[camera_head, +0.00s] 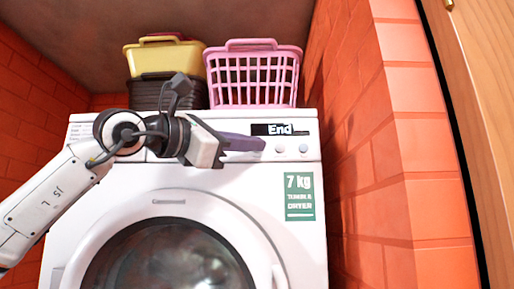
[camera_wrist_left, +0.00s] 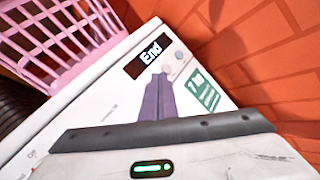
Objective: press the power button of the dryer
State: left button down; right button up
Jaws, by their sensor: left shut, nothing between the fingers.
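The white dryer (camera_head: 90,215) faces me with its round glass door below and a control panel along the top. Its black display (camera_head: 280,129) reads "End", and it also shows in the wrist view (camera_wrist_left: 150,56). Under the display are two small round buttons, a left one (camera_head: 279,149) and a right one (camera_head: 303,149); no label tells which is power. My left gripper (camera_head: 258,144) is shut and empty, its purple fingers reaching right along the panel. The fingertips are just left of the left button; I cannot tell whether they touch the panel. My right gripper is not in view.
A pink basket (camera_head: 253,76) and a yellow basket (camera_head: 163,58) above a dark brown one (camera_head: 150,94) stand on top of the dryer. An orange brick wall (camera_head: 360,170) rises close at the right. A wooden panel (camera_head: 490,100) stands at the far right.

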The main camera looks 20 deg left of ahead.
pick_arm(q)
jog(key=shift+w+a, duration=0.1)
jog(key=shift+w, duration=0.25)
jog(key=shift+w, duration=0.15)
dwell(0.3)
jog(key=shift+s, duration=0.6)
jog(key=s+d+b, duration=0.2)
jog(key=s+b, duration=0.1)
jog(key=s, duration=0.2)
jog(key=shift+s+b, duration=0.35)
jog(key=shift+b, duration=0.05)
